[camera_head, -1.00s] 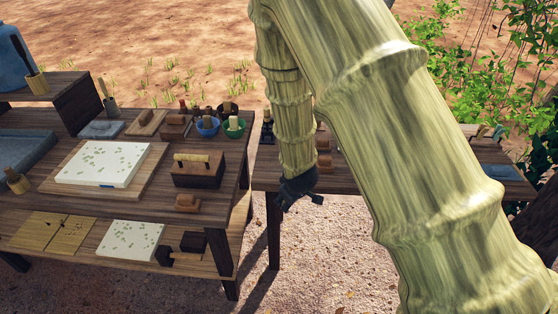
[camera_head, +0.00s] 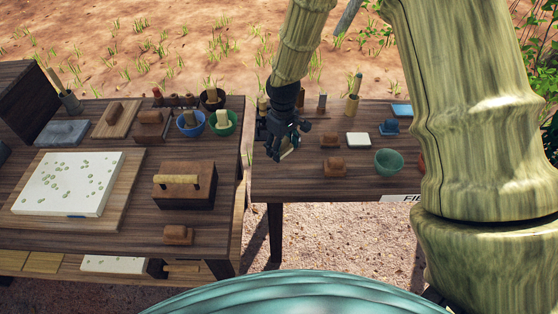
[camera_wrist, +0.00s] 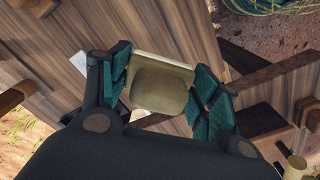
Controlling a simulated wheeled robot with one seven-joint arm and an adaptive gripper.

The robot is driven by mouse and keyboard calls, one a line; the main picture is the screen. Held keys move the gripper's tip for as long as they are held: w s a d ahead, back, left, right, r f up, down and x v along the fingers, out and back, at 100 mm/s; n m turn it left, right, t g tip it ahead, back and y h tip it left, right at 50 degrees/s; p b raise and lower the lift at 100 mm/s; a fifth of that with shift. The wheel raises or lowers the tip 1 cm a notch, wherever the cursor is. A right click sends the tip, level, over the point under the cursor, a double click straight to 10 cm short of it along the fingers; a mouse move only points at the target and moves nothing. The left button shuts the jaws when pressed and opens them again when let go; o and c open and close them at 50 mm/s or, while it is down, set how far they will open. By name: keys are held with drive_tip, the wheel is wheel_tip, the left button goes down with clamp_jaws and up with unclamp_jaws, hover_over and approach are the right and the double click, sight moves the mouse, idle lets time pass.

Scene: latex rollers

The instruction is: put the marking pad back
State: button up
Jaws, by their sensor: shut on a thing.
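My gripper (camera_head: 283,136) is over the left end of the right-hand table (camera_head: 330,183). In the wrist view my gripper (camera_wrist: 163,88) is shut on a tan block with a rounded knob and a flat pale plate, which I take for the marking pad (camera_wrist: 160,89). The teal finger pads press on its two sides. In the head view only a small pale edge of the marking pad (camera_head: 288,153) shows under the dark fingers. I cannot tell whether it touches the table.
On the right table stand brown-handled blocks (camera_head: 334,167), a white pad (camera_head: 358,139), a blue stamp-like thing (camera_head: 389,127) and a green bowl (camera_head: 388,162). The left table (camera_head: 120,233) holds a speckled white slab (camera_head: 68,184) and a large handled block (camera_head: 184,186). A gap separates the tables.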

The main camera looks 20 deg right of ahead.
sight(282, 171)
drive_tip(key=shift+s+f+p, duration=0.15)
drive_tip(key=shift+f+p, duration=1.25)
drive_tip(key=shift+f, duration=3.25)
drive_tip(key=o, duration=1.1)
drive_tip(key=shift+r+b, duration=1.95)
drive_tip(key=shift+r, duration=4.05)
